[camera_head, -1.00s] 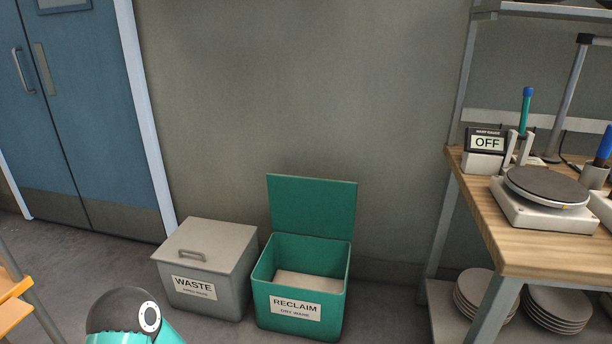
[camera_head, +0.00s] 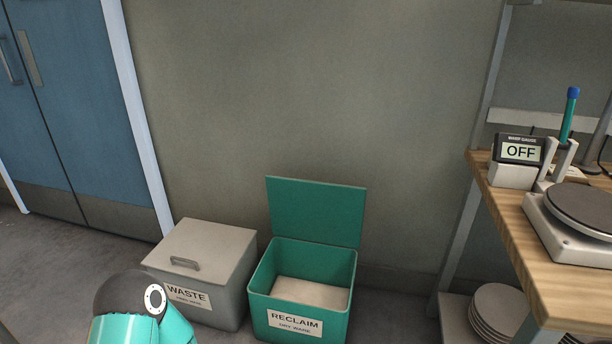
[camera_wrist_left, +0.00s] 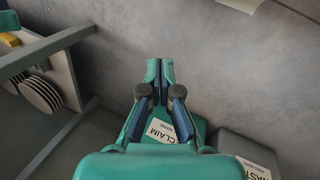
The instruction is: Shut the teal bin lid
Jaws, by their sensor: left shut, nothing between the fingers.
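The teal bin (camera_head: 300,318), labelled RECLAIM, stands on the floor against the wall in the head view. Its teal lid (camera_head: 316,212) is up, standing nearly upright at the back edge, and the bin's inside shows a pale bottom. In the left wrist view, part of the teal bin and its label (camera_wrist_left: 165,132) show behind my left gripper (camera_wrist_left: 160,76). The left gripper is shut and empty. Its fingers hide much of the bin there, and I cannot tell the gap between them. My right gripper is in neither view.
A grey WASTE bin (camera_head: 205,262) with a closed, handled lid stands close at the teal bin's left. A wooden-topped bench (camera_head: 520,225) with a scale and OFF display is at right, with stacked plates (camera_head: 497,312) below. A blue door (camera_head: 75,120) is at left.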

